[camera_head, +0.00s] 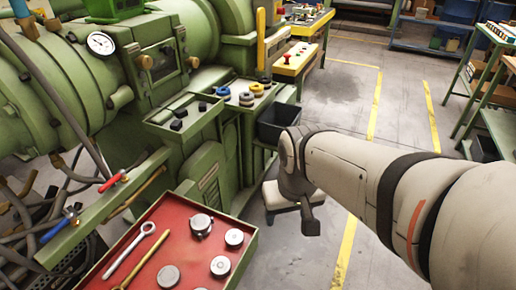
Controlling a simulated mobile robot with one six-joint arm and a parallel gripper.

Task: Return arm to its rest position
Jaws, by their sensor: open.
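My arm (345,170) reaches in from the right edge and bends down at the wrist, over the aisle beside the green machine. My gripper (290,222) hangs below the wrist, partly hidden by it. Its dark fingers stand apart and nothing shows between them. It is to the right of the red tray and over the bare floor; its exact height cannot be told.
A green extruder (205,185) fills the left. A red tray (246,262) with metal discs and wrenches is at the lower left. A dark bin (277,122) stands behind my wrist. Shelving (432,35) and a green rack (470,85) stand at right. Grey floor with yellow lines lies between.

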